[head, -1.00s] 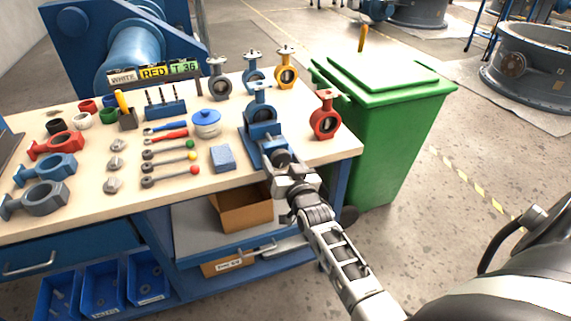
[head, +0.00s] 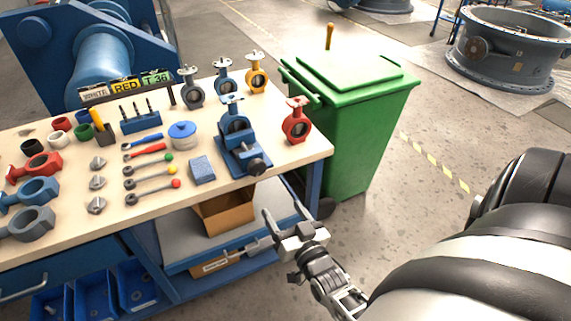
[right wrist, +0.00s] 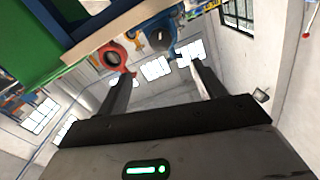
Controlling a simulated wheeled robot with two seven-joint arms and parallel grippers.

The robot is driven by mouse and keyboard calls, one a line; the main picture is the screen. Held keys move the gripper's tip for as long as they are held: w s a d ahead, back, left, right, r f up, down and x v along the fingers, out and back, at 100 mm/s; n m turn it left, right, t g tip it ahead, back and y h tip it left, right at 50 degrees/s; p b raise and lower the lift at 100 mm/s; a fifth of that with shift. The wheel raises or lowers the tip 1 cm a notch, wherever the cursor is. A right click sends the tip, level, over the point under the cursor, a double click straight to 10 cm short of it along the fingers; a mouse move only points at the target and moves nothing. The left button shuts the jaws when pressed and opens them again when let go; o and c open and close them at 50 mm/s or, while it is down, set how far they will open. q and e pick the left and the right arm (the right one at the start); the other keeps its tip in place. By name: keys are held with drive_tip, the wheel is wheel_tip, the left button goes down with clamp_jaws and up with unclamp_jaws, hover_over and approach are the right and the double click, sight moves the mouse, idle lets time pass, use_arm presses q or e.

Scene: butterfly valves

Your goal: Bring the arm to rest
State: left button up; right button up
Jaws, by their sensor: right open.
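My right gripper (head: 268,229) is open and empty in the head view. It hangs in front of the workbench, below the tabletop edge and apart from the blue vise (head: 243,152). A blue butterfly valve (head: 234,122) stands upright at the vise. In the right wrist view my right gripper (right wrist: 158,88) shows two spread fingers with nothing between them. Beyond them are a red valve (right wrist: 111,57) and a blue valve (right wrist: 160,38). My left gripper is not in view.
The workbench (head: 110,212) carries several valves, valve bodies, wrenches, a blue sponge (head: 202,169) and a blue-lidded pot (head: 183,135). A cardboard box (head: 226,211) sits on the shelf below. A green bin (head: 350,125) stands right of the bench. Floor right of my gripper is clear.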

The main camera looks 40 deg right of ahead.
idle(0.5)
drive_tip(key=s+a+f+n+g+y, duration=0.2)
drive_tip(key=s+a+n+g+y, duration=0.1)
drive_tip(key=a, duration=0.4)
drive_tip(key=s+a+f+n+g+y, duration=0.3)
drive_tip(key=s+a+n+g+y, duration=0.1)
drive_tip(key=s+a, duration=0.4)
drive_tip(key=shift+n, duration=0.4)
drive_tip(key=shift+w+f, duration=0.15)
